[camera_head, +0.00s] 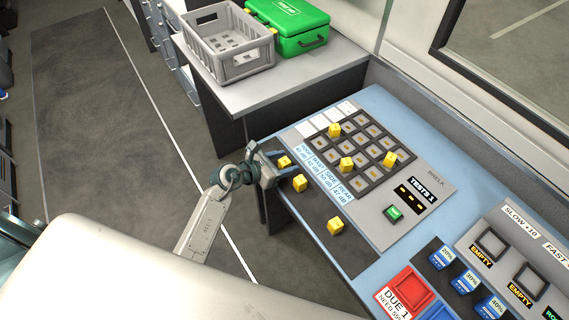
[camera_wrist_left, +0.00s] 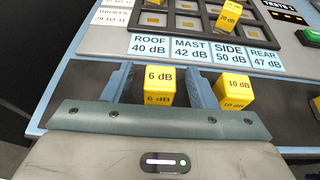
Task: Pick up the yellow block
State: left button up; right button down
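A yellow block (camera_wrist_left: 160,86) marked 6 dB stands between the fingers of my left gripper (camera_wrist_left: 163,82) in the left wrist view. The fingers are apart on either side of it, with a visible gap, wider on the left. In the head view the same block (camera_head: 284,162) sits at the near-left edge of the blue desk, with my left gripper (camera_head: 281,161) around it. A second yellow block (camera_wrist_left: 236,91), marked 10 dB, stands just outside the right finger. It also shows in the head view (camera_head: 300,183). My right gripper is not in view.
Another yellow block (camera_head: 335,226) stands farther along the dark strip (camera_head: 318,209). Several more sit on the slotted grid (camera_head: 364,184). A grey crate (camera_head: 231,47) and a green case (camera_head: 289,25) stand on the side counter.

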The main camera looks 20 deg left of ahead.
pick_arm(q)
jog(key=c, duration=1)
jog(key=shift+r, duration=0.15)
